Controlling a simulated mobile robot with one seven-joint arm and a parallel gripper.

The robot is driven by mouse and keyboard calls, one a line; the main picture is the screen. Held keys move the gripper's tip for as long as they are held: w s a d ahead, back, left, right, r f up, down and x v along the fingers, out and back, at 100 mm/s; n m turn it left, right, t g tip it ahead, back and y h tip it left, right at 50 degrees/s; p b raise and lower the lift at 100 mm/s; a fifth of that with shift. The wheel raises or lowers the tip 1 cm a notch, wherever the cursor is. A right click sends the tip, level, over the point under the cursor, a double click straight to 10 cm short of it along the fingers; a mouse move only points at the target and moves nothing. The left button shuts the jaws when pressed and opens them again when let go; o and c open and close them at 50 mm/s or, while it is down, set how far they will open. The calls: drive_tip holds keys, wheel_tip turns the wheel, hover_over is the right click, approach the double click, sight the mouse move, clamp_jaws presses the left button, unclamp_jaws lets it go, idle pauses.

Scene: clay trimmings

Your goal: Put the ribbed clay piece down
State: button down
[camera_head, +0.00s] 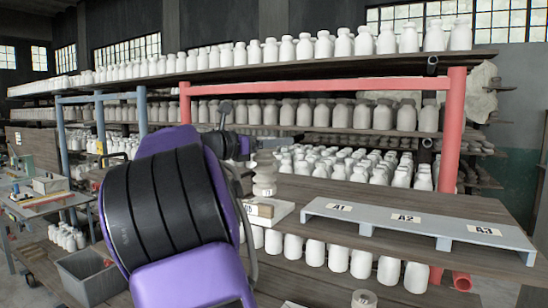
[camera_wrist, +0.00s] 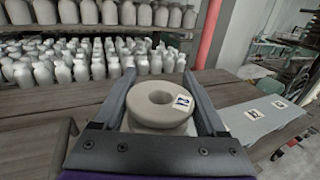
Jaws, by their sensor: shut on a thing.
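The ribbed clay piece (camera_head: 265,178) is pale, upright and stacked in rounded ribs, with a small label low on its side. In the wrist view its round top (camera_wrist: 150,115) shows a central hole and a label, between the two fingers. My gripper (camera_head: 264,147) is shut on it near its top, and the fingers also show in the wrist view (camera_wrist: 160,82). The piece stands just behind or over a white tray (camera_head: 284,207) in the head view. Whether its base touches anything is hidden.
A grey raised board (camera_head: 430,238) with spots labelled A1, A2 and A3 lies on the wooden shelf to the right; the spots look empty. Shelves of white bottles (camera_head: 395,178) and a red post (camera_head: 453,130) stand behind.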

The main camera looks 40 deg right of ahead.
drive_tip(key=shift+f, duration=1.45)
unclamp_jaws()
drive_tip(key=shift+f+b, duration=0.2)
drive_tip(key=shift+b, duration=0.1)
drive_tip(key=a, duration=1.2)
drive_tip(key=shift+r, duration=0.15)
